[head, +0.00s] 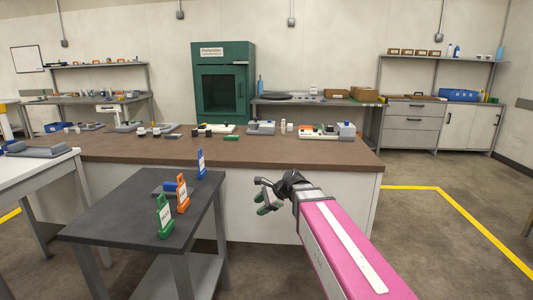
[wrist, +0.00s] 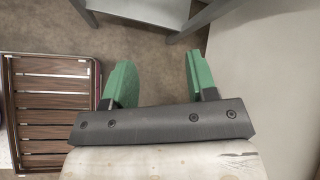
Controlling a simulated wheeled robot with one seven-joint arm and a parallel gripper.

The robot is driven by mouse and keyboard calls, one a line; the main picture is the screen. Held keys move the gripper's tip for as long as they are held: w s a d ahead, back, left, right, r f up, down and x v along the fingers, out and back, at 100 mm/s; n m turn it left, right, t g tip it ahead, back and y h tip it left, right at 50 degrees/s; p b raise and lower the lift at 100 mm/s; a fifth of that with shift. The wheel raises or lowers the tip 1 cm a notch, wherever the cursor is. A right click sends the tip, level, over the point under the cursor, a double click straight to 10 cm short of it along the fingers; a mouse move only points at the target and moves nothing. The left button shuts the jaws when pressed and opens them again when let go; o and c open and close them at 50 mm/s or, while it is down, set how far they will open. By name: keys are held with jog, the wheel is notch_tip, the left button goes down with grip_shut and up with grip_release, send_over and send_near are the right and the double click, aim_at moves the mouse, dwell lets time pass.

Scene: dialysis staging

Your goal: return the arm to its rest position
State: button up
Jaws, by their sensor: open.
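My gripper (head: 264,196) is at the end of my pink arm, to the right of the dark side table and in front of the brown counter. In the wrist view its two green fingers (wrist: 157,82) are spread apart with nothing between them. Below the fingers I see bare floor.
A dark side table (head: 105,212) holds green, orange and blue tagged stands (head: 164,216). A brown counter (head: 330,158) with small equipment runs behind my gripper. The wrist view shows a slatted wooden item (wrist: 55,110) at left and a pale surface (wrist: 280,80) at right.

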jog(key=s+d+f+n+h, duration=0.4)
jog(key=s+d+f+n, duration=0.1)
jog(key=d+f, duration=0.4)
jog(key=s+d+f+n+g+h, duration=0.1)
jog(key=s+d+f+n+h, duration=0.3)
jog(key=d, duration=0.7)
notch_tip(320, 180, down, 5)
jog(key=s+n, duration=0.2)
jog(key=n, duration=0.2)
jog(key=shift+s+d+h, duration=0.15)
jog(key=shift+d+h, duration=0.1)
jog(key=shift+h, duration=0.15)
